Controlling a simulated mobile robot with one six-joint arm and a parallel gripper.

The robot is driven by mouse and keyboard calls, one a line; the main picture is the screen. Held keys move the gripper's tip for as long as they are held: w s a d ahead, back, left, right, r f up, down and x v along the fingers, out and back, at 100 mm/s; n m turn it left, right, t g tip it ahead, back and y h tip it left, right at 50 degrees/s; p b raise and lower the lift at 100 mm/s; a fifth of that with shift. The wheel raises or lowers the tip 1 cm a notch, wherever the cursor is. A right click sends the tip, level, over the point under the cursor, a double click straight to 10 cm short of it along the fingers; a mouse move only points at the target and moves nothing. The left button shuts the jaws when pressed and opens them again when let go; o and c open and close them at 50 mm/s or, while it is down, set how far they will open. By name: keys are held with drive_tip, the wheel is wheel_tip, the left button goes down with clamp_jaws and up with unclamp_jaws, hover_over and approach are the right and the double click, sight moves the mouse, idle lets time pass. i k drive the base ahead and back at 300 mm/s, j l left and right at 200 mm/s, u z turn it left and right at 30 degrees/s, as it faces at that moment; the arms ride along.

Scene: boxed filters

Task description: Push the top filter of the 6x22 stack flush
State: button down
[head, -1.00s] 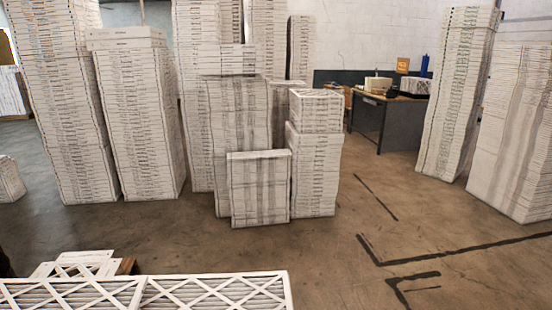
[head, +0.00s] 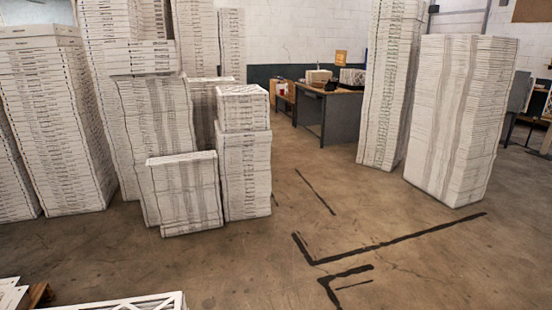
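Several stacks of white boxed filters stand on the concrete floor; their labels are too small to read, so I cannot tell which is the 6x22 stack. A short stack (head: 186,195) stands in front of a taller one (head: 158,105) left of centre. Beside it, a stack (head: 246,180) carries a separate block of filters (head: 243,108) on top. A tall narrow stack (head: 392,85) and a wide stack (head: 460,120) stand at the right. A white filter with a crossed lattice face (head: 130,303) is cut off by the bottom edge. My gripper is not in view.
More tall stacks, one of them at the left (head: 55,130), form a wall of boxes. A grey desk (head: 337,118) stands at the back. Black tape lines (head: 400,242) mark the floor. The floor (head: 260,265) at front centre and right is open.

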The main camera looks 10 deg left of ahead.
sight(160, 161)
drive_tip(key=i+u, duration=0.15)
drive_tip(key=i, duration=0.3)
drive_tip(key=i+l+u, duration=0.15)
drive_tip(key=i, duration=0.35)
drive_tip(key=i+u, duration=0.2)
drive_tip(key=i, duration=0.25)
drive_tip(key=i+l+u, duration=0.15)
drive_tip(key=i, duration=0.3)
drive_tip(key=i+l+u, duration=0.15)
drive_tip(key=i+l, duration=0.2)
drive_tip(key=i+j+u, duration=0.2)
drive_tip(key=i, duration=0.6)
drive_tip(key=i+u, duration=0.15)
drive_tip(key=i, duration=0.7)
drive_tip(key=i+u, duration=0.2)
drive_tip(key=i, duration=0.65)
drive_tip(key=i+l+u, duration=0.15)
drive_tip(key=i, duration=1.15)
